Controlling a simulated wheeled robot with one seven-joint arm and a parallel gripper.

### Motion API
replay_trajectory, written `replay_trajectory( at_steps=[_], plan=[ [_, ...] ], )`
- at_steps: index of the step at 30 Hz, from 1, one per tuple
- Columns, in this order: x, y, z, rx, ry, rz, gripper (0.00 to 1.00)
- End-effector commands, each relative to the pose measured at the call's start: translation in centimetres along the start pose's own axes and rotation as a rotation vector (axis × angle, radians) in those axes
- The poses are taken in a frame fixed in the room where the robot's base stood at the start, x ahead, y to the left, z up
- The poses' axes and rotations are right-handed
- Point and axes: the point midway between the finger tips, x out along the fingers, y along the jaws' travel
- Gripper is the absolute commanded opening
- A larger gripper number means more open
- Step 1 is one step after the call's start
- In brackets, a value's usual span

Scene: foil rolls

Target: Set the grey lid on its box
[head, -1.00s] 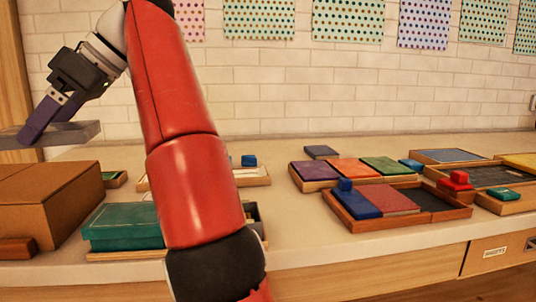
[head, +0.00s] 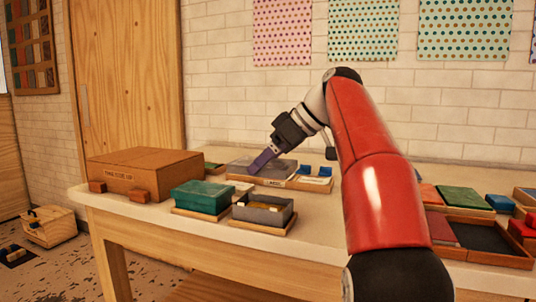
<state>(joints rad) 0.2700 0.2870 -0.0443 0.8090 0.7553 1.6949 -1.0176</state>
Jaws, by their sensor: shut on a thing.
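My gripper (head: 256,168) is shut on the grey lid (head: 282,169), its purple fingers at the lid's left part. The open grey box (head: 264,217) stands nearer the front edge on a wooden base, with yellowish contents partly visible inside. The lid is apart from this box, farther back.
A green lidded box (head: 201,197) stands just left of the grey box. A large brown box (head: 145,168) with small brown blocks is at the left. Blue items (head: 316,176) sit in the tray behind. Wooden trays with coloured tiles (head: 463,200) are at the right.

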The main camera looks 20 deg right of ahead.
Motion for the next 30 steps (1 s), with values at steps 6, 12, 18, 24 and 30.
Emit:
replay_trajectory(
  at_steps=[6, 12, 18, 24, 30],
  plan=[
    [1.2, -0.1, 1.3, 0.003, -0.001, -0.002, 0.59],
    [2.5, -0.1, 2.5, 0.001, -0.001, -0.001, 0.59],
    [3.7, -0.1, 3.6, 0.001, -0.001, -0.001, 0.59],
    [4.3, -0.1, 4.3, 0.001, 0.000, -0.001, 0.59],
    [4.5, -0.1, 4.5, 0.001, 0.000, 0.000, 0.59]
  ],
)
